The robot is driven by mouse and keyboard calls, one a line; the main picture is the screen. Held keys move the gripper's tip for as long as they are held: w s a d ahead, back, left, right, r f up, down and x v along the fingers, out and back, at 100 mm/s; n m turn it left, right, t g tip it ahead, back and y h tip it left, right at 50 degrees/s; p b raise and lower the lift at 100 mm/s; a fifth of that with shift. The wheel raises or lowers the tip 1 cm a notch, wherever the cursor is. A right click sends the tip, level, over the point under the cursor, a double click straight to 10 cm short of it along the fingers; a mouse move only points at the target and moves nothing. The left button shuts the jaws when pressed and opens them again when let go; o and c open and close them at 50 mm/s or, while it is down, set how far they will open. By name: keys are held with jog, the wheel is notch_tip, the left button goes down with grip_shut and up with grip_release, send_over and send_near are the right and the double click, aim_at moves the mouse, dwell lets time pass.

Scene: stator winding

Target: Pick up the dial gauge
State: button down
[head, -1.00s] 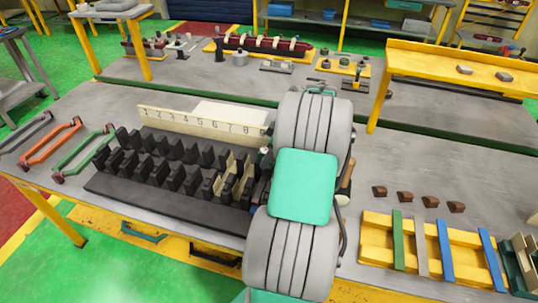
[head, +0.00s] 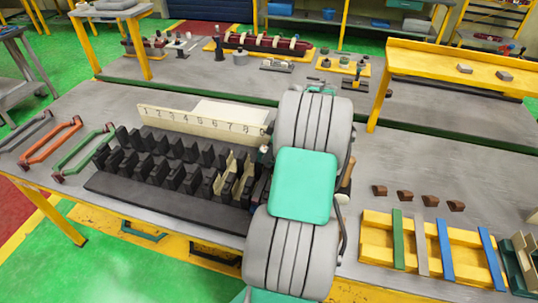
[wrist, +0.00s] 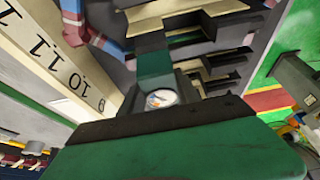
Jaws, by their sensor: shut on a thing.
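The dial gauge (wrist: 161,99) shows in the wrist view as a small round white face with a dark surround. My gripper (wrist: 158,88) is shut on it, with one green finger in front and the other behind. The gauge's lower part is hidden by the near finger. In the head view my arm covers the gripper and most of what it holds, at the right end of the black slotted rack (head: 130,195).
A cream number strip (head: 190,123) stands along the rack's back edge. Orange and green handles (head: 50,142) lie to its left. Right of my arm are several brown wedges (head: 405,198) and a yellow frame with coloured strips (head: 378,225).

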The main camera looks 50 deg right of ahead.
jog(key=shift+r, duration=0.15)
jog(key=shift+r+b, duration=0.3)
notch_tip(320, 180, up, 2)
jog(key=shift+r+b, duration=0.25)
jog(key=shift+b, duration=0.3)
jog(key=s+a+r+p, duration=0.1)
jog(key=s+a+r, duration=0.3)
jog(key=s+r, duration=0.2)
jog(key=s+a+r+p, duration=0.2)
jog(key=s+r, duration=0.3)
jog(key=r, duration=0.3)
jog(key=shift+s+a+r, duration=0.35)
jog(key=shift+a, duration=0.5)
